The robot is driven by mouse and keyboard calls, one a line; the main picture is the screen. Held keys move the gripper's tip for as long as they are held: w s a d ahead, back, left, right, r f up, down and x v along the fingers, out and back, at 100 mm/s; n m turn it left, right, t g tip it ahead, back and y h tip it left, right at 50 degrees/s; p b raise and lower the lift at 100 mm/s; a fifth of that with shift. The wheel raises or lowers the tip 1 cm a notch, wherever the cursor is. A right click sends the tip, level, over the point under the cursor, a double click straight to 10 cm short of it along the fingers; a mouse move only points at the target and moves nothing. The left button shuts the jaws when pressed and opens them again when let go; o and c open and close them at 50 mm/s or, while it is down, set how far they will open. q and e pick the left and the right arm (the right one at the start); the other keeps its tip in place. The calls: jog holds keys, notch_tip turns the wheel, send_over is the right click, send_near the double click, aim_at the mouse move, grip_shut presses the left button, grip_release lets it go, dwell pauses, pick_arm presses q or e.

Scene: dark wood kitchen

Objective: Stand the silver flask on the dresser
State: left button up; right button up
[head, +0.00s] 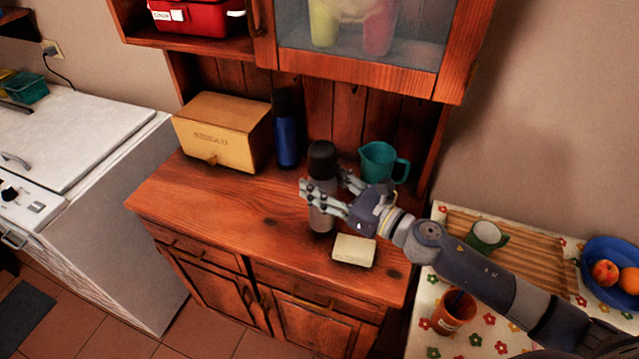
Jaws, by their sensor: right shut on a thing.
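The silver flask (322,217) with a black cap is upright at the dresser's (215,211) wooden top, in the middle of the head view. My right gripper (322,191) reaches in from the right and is shut around the flask's upper body. Its fingers hide part of the flask. The flask's base appears at or just above the dresser top; I cannot tell whether it touches. My left gripper is not in view.
On the dresser stand a wooden bread box (222,135), a blue flask (286,143), a teal jug (379,163) and a cream block (354,250) close to the flask. An upper cabinet (372,73) overhangs the back. The dresser's front left is clear.

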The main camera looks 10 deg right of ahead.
jog(key=shift+w+a, duration=0.2)
jog(key=shift+w, duration=0.5)
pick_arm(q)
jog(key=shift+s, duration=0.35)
pick_arm(e)
notch_tip(320, 180, down, 4)
jog(key=shift+r, duration=0.25)
jog(key=shift+f, duration=0.1)
jog(key=o, duration=1.5)
jog(key=shift+s+f, duration=0.1)
jog(key=shift+c, duration=0.2)
